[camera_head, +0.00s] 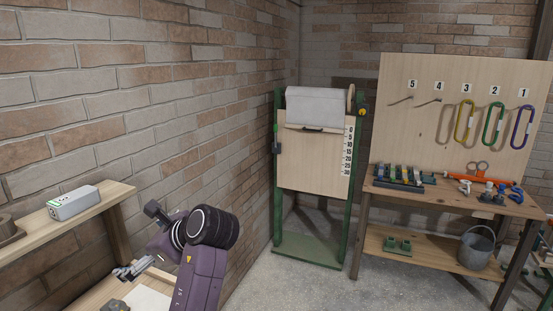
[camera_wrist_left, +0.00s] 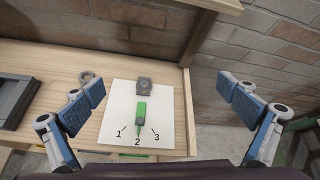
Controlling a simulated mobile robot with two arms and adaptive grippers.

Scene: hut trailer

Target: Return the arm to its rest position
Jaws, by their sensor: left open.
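My left arm (camera_head: 205,265) is purple and reaches in at the lower left of the head view. My left gripper (camera_head: 131,269) is over a wooden bench (camera_head: 95,296) by the brick wall. In the left wrist view the two blue-padded fingers of the gripper (camera_wrist_left: 162,90) are wide apart with nothing between the pads. Below them lies a white sheet (camera_wrist_left: 165,105) marked 1, 2 and 3. A green piece (camera_wrist_left: 141,108) lies on the sheet, pointing at 2, with a dark grey block (camera_wrist_left: 145,82) above it. My right arm is out of view.
A shelf (camera_head: 75,230) with a grey box (camera_head: 74,203) juts from the wall beside my left arm. A green-framed stand (camera_head: 313,160) stands ahead. A workbench (camera_head: 440,197) with tools, a pegboard (camera_head: 455,75) and a bucket (camera_head: 477,248) are right. The floor (camera_head: 330,285) between is clear.

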